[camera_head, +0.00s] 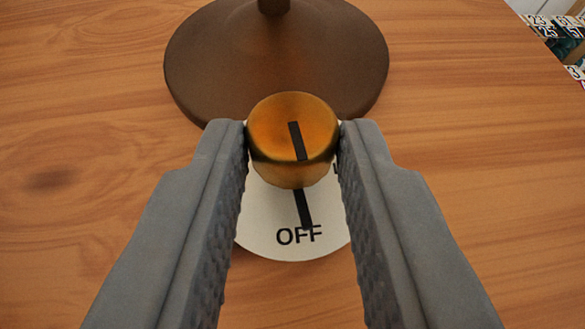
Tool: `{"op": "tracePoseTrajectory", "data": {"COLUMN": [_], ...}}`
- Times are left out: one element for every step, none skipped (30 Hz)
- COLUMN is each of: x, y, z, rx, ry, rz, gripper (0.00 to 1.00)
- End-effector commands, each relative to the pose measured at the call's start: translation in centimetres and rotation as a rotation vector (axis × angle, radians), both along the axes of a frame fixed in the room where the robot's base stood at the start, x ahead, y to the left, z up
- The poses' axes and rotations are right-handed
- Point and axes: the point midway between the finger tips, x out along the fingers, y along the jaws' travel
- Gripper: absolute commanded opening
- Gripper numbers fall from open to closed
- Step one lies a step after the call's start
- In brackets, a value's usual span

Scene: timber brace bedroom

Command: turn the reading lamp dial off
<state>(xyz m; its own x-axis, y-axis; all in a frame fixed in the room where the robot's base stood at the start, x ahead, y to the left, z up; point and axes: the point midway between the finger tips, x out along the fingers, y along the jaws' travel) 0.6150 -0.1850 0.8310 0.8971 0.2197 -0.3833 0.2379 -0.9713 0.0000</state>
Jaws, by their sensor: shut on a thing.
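The lamp dial (278,140) is a round brass-coloured knob with a black line on its top. It stands on a white round plate (270,222) marked "OFF" at the near side, with a black tick above the word. The line on the knob points roughly along that tick, leaning slightly. My gripper (293,140) is shut on the dial, with one grey ridged finger against its left side and one against its right. The fingers hide the plate's left and right parts. The brown round lamp base (215,70) stands just behind the dial.
The wooden tabletop (470,170) is bare to the left and right. The lamp's stem (273,5) is cut off at the top edge. Past the table's edge at the top right are some objects with printed numbers (553,27).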

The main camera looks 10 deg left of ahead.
Motion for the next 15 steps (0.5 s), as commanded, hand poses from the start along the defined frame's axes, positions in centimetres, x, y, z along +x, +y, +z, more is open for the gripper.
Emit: {"op": "tracePoseTrajectory", "data": {"x": [-0.03,-0.03,-0.03,-0.03,-0.04,-0.04,-0.04,-0.04,-0.05,-0.06,-0.06,-0.05,-0.05,-0.05,-0.06], "y": [0.21,0.21,0.24,0.25,0.30,0.32,0.34,0.35,0.35,0.34,0.34,0.33,0.33,0.33,0.34], "z": [0.02,0.03,0.06,0.06,0.07,0.07,0.05,0.05,0.04,0.02,0.01,0.01,0.01,0.01,0.01], "rx": [0.000,0.001,0.000,0.000,0.000,0.001,0.000,0.001,0.001,0.000,0.000,0.000,0.001,0.000,0.000], "ry": [0.000,-0.001,-0.001,-0.001,-0.001,-0.001,0.000,-0.001,-0.001,0.000,0.000,0.000,0.000,0.000,0.000], "rz": [-0.021,-0.036,-0.052,-0.065,-0.074,-0.088,-0.096,-0.103,-0.112,-0.117,-0.122,-0.127,-0.129,-0.131,-0.132], "gripper": [0.04,0.04,0.04,0.04,0.04,0.04,0.04,0.04,0.04,0.04,0.04,0.04,0.04,0.04,0.04]}}
